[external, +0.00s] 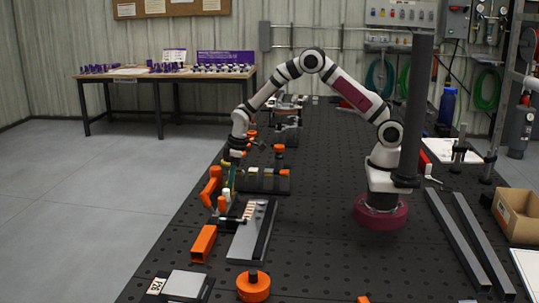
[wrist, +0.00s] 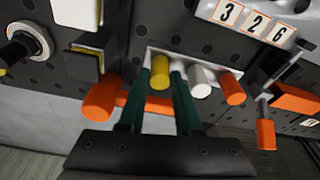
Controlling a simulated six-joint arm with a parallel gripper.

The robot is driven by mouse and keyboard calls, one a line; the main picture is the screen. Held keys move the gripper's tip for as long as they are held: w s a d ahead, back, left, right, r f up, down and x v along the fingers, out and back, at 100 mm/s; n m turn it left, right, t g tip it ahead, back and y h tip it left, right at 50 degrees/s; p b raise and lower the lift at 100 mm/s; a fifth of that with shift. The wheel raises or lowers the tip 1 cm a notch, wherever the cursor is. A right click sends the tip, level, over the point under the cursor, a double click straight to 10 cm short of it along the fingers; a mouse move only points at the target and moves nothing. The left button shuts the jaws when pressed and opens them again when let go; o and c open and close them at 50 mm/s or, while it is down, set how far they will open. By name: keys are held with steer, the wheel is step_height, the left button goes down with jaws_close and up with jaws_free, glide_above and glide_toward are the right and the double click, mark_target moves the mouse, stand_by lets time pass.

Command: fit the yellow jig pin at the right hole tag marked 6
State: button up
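The yellow pin (wrist: 159,75) stands in a pale rack strip (wrist: 205,66) in the wrist view, beside a white pin (wrist: 200,88) and an orange pin (wrist: 231,90). My gripper (wrist: 161,69) has its two green fingers on either side of the yellow pin. A gap shows on the left side, so the fingers look open around it. In the external view my gripper (external: 231,180) is low over the pins at the bench's left edge. Number tags reading 3, 2 and 6 (wrist: 278,33) lie at the upper right of the wrist view. The holes by them are not clear.
A grey block with a tag strip (external: 247,238) lies in front of my gripper. Orange parts (external: 204,243) stand along the left bench edge. Dark fixtures with an orange knob (external: 279,150) are just behind. The bench middle (external: 320,200) is clear.

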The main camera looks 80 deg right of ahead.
jaws_close()
steer(key=shift+r, duration=3)
steer(key=s+a+f+n, duration=0.1)
steer(key=s+a+f, duration=0.1)
steer(key=s+a, duration=1)
steer(key=shift+a+n, duration=0.3)
steer(key=shift+a, duration=0.4)
